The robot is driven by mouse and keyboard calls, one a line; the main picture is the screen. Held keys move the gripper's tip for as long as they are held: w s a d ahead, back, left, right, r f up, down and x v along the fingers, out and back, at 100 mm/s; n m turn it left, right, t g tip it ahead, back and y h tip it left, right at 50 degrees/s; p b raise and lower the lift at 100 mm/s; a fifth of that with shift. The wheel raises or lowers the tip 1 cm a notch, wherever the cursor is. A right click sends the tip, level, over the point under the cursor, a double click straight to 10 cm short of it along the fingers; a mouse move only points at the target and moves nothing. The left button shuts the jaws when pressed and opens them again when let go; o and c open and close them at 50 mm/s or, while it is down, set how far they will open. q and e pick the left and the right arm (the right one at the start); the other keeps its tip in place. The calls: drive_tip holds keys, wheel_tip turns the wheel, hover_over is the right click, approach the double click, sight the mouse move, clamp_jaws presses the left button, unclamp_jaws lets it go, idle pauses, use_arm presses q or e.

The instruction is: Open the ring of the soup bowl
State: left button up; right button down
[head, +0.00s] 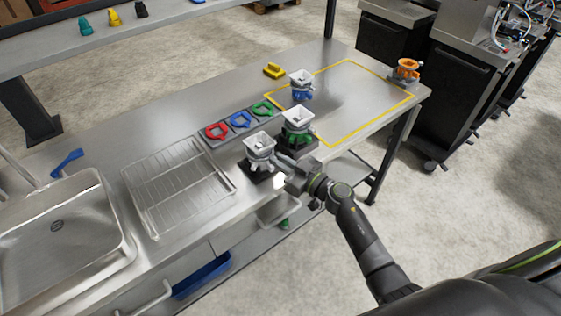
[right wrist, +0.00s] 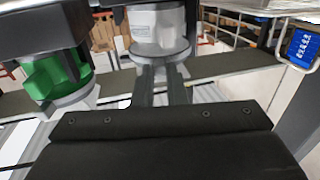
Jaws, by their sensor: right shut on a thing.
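A white square-topped dispenser with a grey ring (head: 259,148) stands on a dark block near the front edge of the steel table. No plain soup bowl can be told apart by name. My right gripper (head: 281,162) is at this dispenser's right side, shut on its grey ring. In the right wrist view the two fingers (right wrist: 165,88) are close together against the underside of the grey-white body (right wrist: 159,30). What lies between the fingertips is mostly hidden. A dispenser with a green ring (head: 297,127) stands just behind and to the right. My left gripper is not in view.
A blue-ringed dispenser (head: 301,86) and an orange one (head: 406,70) stand farther off. Red (head: 216,131), blue (head: 240,119) and green (head: 262,108) pieces lie behind. A wire rack (head: 178,187) and sink (head: 62,235) are left. The yellow-outlined area is largely clear.

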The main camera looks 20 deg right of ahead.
drive_tip(key=shift+w+d+n+g+y, duration=0.15)
drive_tip(key=shift+d+n+g+y, duration=0.15)
drive_tip(key=shift+n+y, duration=0.15)
drive_tip(key=shift+w+d+n+g+y, duration=0.45)
drive_tip(key=shift+n+g+y, duration=0.25)
drive_tip(key=shift+y, duration=0.15)
drive_tip(key=shift+w+d+f+n+g+y+b, duration=0.15)
drive_tip(key=shift+w+d+n+g+y+b, duration=0.2)
drive_tip(key=shift+n+g+y, duration=0.4)
drive_tip(key=shift+w+d+n+g+y+b, duration=0.15)
drive_tip(key=shift+n+g+y+b, duration=0.25)
drive_tip(key=shift+g, duration=0.15)
drive_tip(key=shift+w+d+n+g+y+b, duration=0.15)
drive_tip(key=shift+n+g+y+b, duration=0.15)
drive_tip(key=shift+g+y+b, duration=0.15)
drive_tip(key=c, duration=1.4)
unclamp_jaws()
drive_tip(key=shift+c, duration=0.2)
